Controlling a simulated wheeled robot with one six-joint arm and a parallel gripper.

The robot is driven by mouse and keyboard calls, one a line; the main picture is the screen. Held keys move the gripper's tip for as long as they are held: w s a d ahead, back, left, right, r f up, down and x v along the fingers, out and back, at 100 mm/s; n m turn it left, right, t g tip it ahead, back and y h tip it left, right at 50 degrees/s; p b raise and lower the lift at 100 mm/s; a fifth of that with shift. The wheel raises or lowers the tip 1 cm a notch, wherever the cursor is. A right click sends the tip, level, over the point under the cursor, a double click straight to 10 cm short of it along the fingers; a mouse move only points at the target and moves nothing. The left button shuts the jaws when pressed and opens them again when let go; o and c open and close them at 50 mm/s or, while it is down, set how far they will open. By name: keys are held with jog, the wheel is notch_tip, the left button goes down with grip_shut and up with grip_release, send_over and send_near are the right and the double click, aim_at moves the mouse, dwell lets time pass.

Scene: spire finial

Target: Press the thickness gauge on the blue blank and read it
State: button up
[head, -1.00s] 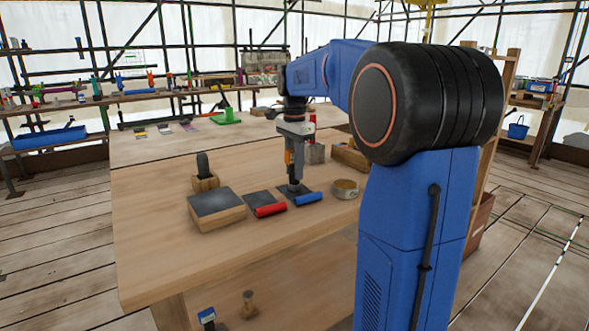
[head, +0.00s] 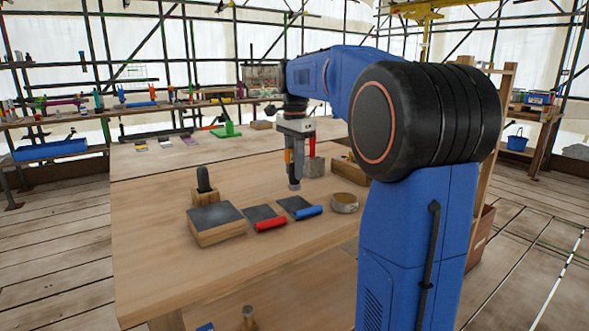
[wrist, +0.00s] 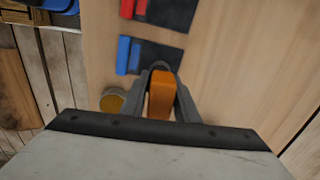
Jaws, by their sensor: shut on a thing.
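My gripper (head: 292,150) is shut on the thickness gauge, an upright tool with an orange body (wrist: 161,95) and a small grey foot (head: 294,186). In the head view the foot appears just past the far edge of the blue blank, apart from it. The blue blank (head: 298,205) is a dark flat sheet with a blue edge bar, lying on the bench; it also shows in the wrist view (wrist: 155,56). A similar red blank (head: 264,216) lies to its left. The gauge's reading cannot be seen, and its foot is hidden in the wrist view.
A wooden block with a dark top (head: 216,218) and a wooden holder with a black-handled tool (head: 204,188) stand at left. A round tin or ring (head: 344,203) lies right of the blue blank. The left bench top (head: 150,205) is clear.

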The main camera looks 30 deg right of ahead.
aim_at(294, 180)
jog(key=shift+f, duration=0.15)
dwell(0.8)
jog(key=shift+f, duration=2.15)
jog(key=o, duration=1.2)
jog(key=shift+o, duration=0.2)
notch_tip(294, 180, up, 17)
jog(key=shift+r, duration=0.2)
jog(key=shift+s, duration=0.1)
